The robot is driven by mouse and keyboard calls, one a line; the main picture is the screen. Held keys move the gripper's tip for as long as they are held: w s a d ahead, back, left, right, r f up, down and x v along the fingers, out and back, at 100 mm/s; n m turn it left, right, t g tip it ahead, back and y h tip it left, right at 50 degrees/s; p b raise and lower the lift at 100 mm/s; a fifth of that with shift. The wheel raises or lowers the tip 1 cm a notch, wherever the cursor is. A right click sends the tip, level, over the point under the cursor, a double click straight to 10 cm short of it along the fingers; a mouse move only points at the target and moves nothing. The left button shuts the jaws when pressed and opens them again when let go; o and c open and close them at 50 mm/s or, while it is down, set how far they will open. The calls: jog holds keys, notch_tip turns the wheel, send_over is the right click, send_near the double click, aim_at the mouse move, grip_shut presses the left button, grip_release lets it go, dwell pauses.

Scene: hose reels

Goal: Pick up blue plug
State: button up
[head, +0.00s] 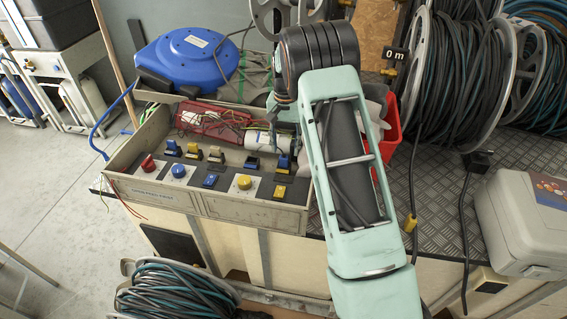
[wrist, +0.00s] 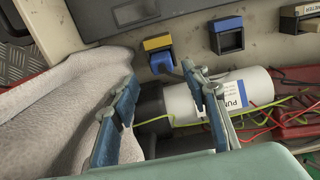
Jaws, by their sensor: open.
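A blue plug (wrist: 162,63) sits in a socket with a raised yellow lid (wrist: 157,43) in the wrist view, just beyond my fingertips. In the head view the blue plug (head: 284,161) is at the right end of the back socket row on the grey control panel. My gripper (wrist: 162,77) is open and empty, its two blue-grey fingers apart over a white cylinder (wrist: 190,104). The right fingertip appears close to the plug; I cannot tell whether they touch. In the head view my arm hides most of the gripper.
A socket with a blue lid (wrist: 227,37) is beside the plug. A pale cloth (wrist: 60,105) lies left in the wrist view, by a red bin (head: 391,127). Loose wires and a red block (head: 205,121) lie behind the panel. Hose reels (head: 455,75) stand at right.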

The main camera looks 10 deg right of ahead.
aim_at(284, 157)
jog(key=f, duration=0.5)
jog(key=shift+s+a+f, duration=0.1)
jog(key=shift+a, duration=0.15)
jog(key=shift+c, duration=0.4)
grip_shut()
